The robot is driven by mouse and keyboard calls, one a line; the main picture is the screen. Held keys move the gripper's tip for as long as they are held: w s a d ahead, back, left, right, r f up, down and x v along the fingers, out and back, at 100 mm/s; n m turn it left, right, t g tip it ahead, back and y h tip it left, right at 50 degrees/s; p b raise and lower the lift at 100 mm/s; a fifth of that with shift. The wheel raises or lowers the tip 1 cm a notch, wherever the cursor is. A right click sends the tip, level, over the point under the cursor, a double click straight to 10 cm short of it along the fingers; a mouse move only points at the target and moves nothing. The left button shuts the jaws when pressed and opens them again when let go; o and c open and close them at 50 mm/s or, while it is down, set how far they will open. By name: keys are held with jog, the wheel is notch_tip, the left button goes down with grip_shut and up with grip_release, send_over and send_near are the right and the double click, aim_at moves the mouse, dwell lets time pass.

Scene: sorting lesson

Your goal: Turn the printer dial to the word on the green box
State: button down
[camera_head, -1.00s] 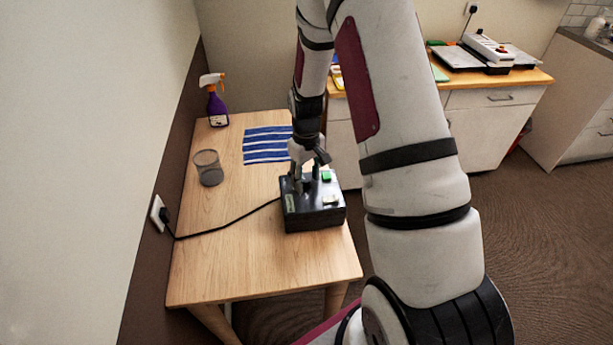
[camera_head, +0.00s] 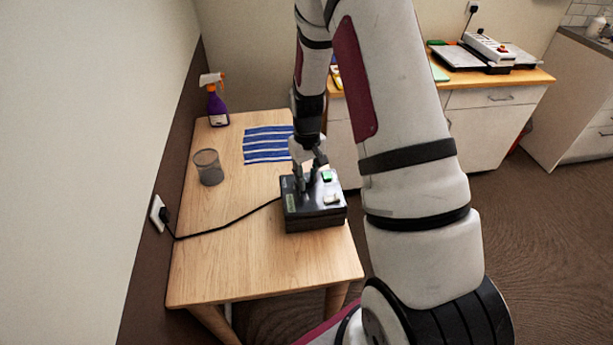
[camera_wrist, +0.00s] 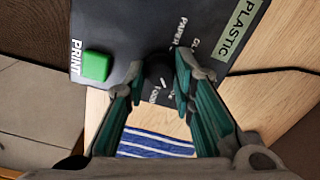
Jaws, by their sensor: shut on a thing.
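The printer (camera_head: 315,213) is a dark box on the wooden table; its top also shows in the wrist view (camera_wrist: 118,30). The black dial (camera_wrist: 158,68) sits on that top, between my fingertips. My gripper (camera_head: 308,178) points down at the printer, and in the wrist view (camera_wrist: 160,75) its fingers are shut on the dial from both sides. White words ring the dial: PAPER reads clearly, the others are partly hidden or too small. The dial's setting cannot be told. A pale green label (camera_wrist: 239,30) reads PLASTIC. I cannot make out a green box with a word.
A green button (camera_wrist: 96,65) marked PRINT is beside the dial. A black cable runs from the printer to the wall socket (camera_head: 157,214). A mesh cup (camera_head: 209,168), a spray bottle (camera_head: 217,107) and a blue-striped cloth (camera_head: 267,145) are on the table. Its front is clear.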

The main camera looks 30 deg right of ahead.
aim_at(307, 179)
jog(key=m+b, duration=0.1)
jog(key=m, duration=0.5)
dwell(0.6)
jog(key=c, duration=1.3)
grip_release()
jog(key=shift+c, duration=0.2)
notch_tip(307, 179, up, 12)
